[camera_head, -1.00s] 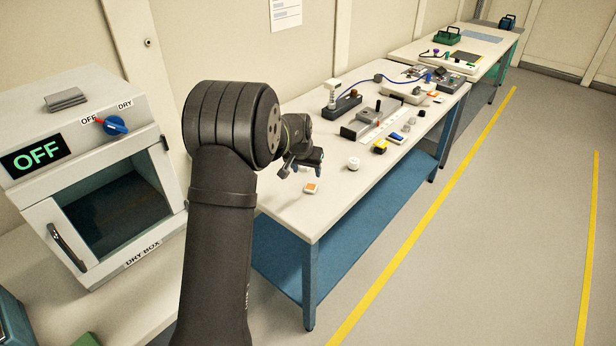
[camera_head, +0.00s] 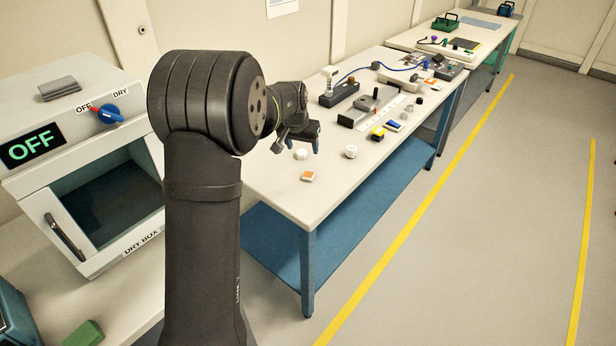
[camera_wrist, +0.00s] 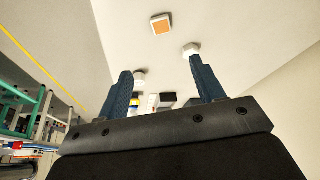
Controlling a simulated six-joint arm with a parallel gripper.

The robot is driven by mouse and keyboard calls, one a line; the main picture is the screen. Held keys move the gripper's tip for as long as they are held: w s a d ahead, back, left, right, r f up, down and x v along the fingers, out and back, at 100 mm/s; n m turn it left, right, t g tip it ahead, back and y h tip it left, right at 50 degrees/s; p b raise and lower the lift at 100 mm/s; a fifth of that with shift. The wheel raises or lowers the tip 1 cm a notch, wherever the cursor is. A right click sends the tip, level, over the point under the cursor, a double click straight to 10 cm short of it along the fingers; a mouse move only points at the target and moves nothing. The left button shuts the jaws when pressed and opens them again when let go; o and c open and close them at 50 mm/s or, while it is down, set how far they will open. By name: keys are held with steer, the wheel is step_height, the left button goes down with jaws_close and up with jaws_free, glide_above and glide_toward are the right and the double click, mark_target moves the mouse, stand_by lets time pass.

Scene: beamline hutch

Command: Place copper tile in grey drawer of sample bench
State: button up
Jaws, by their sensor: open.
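An orange-copper square tile on a white base (camera_head: 308,176) lies near the front end of the white-topped bench (camera_head: 275,190). It also shows at the top of the wrist view (camera_wrist: 161,24). My gripper (camera_head: 305,138) is above the bench, farther back than the tile, apart from it and empty. In the wrist view its two blue fingers (camera_wrist: 160,80) stand wide apart with nothing between them. I cannot pick out a grey drawer in either view.
Two white round pieces, one nearer (camera_head: 300,154) and one to its right (camera_head: 351,152), stand behind the tile. Farther back are a yellow-and-black block (camera_head: 378,133), a grey fixture (camera_head: 365,112) and a blue cable. A dry box (camera_head: 100,170) stands at left.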

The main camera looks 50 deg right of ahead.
glide_above(308, 175)
steer(key=s+a, duration=0.1)
steer(key=a, duration=0.1)
steer(key=f, duration=1.1)
steer(key=shift+s+a, duration=0.15)
steer(key=shift+s, duration=0.05)
steer(key=shift+x, duration=2.6)
steer(key=shift+w+a, duration=0.15)
steer(key=shift+a, duration=0.05)
steer(key=c, duration=1.1)
steer(key=shift+c, duration=0.2)
